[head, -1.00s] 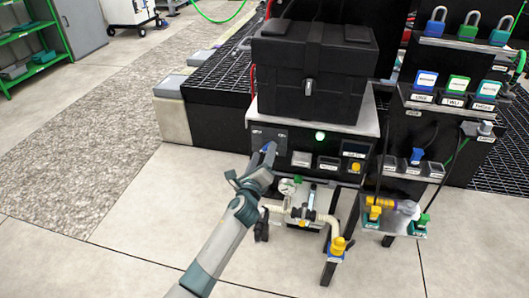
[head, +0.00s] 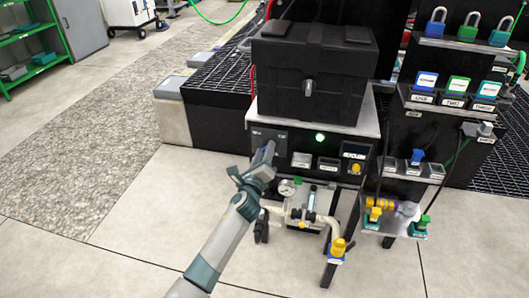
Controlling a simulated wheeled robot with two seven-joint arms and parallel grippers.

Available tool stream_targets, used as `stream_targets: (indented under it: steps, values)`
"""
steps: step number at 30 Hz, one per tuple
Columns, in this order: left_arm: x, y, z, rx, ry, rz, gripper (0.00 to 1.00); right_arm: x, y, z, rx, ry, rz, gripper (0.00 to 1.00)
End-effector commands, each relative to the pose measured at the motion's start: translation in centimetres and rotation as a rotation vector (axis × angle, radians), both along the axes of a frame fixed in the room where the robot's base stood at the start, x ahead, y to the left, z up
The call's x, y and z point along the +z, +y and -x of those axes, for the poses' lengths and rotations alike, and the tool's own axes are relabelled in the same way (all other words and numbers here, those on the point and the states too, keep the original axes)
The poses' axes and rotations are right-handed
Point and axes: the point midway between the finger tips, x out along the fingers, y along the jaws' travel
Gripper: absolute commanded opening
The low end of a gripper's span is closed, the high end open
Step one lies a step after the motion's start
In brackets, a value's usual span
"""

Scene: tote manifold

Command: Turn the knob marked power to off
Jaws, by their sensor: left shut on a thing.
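The control panel (head: 331,172) is the dark front below a grey shelf, with a lit green lamp (head: 320,137) near its middle. My left gripper (head: 268,151) is at the left part of this panel, shut on the power knob, which the fingers hide. A dark label plate (head: 262,134) shows just above and left of the fingers; its lettering is too small to read. The knob's angle cannot be made out. My right gripper is not in view.
A black lidded case (head: 312,75) stands on the shelf above the panel. A gauge (head: 287,187) and pipework with a yellow valve (head: 338,246) sit below, close to my left forearm. Padlocks (head: 467,31) line the rack at right. Floor at left is clear.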

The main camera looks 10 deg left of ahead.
Motion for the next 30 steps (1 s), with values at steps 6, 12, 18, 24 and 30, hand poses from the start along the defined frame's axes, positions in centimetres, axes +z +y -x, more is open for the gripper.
stream_targets:
  steps: [6,12,18,24,30]
  values:
    - [-0.07,0.04,0.02,0.001,0.001,0.051,0.14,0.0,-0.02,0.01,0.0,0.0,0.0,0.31]
    - [-0.13,0.03,0.02,0.0,0.0,0.157,0.14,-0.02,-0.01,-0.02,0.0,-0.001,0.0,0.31]
    - [-0.26,0.15,0.03,0.001,0.001,0.314,0.14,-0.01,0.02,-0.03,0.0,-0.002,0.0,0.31]
    - [-0.38,0.18,0.04,0.001,0.002,0.503,0.14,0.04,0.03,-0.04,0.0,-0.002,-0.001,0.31]
    - [-0.5,0.18,0.05,0.001,0.002,0.694,0.14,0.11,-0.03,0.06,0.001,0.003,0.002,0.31]
